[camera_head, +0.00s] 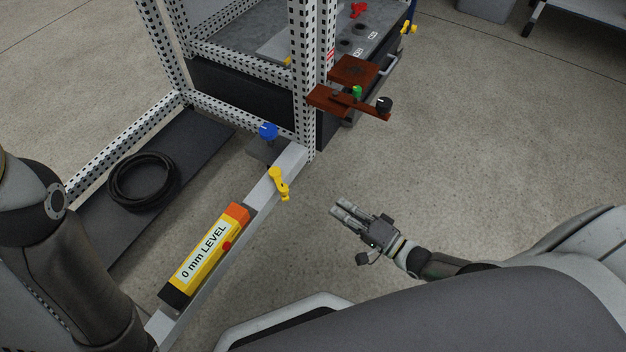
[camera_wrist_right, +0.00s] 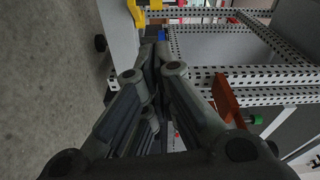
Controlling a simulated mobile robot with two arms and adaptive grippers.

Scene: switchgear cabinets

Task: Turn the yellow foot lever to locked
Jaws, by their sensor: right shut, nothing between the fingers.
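The yellow foot lever (camera_head: 279,184) sits on the grey beam near the foot of the cabinet frame's front post. In the right wrist view a yellow part, which looks like the lever (camera_wrist_right: 142,12), shows at the top, beyond the fingertips. My right gripper (camera_head: 340,209) is shut and empty, to the right of the lever and apart from it, over the floor. In the right wrist view the closed fingers (camera_wrist_right: 155,62) point towards the frame. My left arm comes in at the left edge, but its gripper is out of view.
A yellow level (camera_head: 207,253) lies along the grey beam (camera_head: 173,325). A blue knob (camera_head: 268,131) stands behind the lever. A black cable coil (camera_head: 143,182) lies left. Floor right of the lever is clear.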

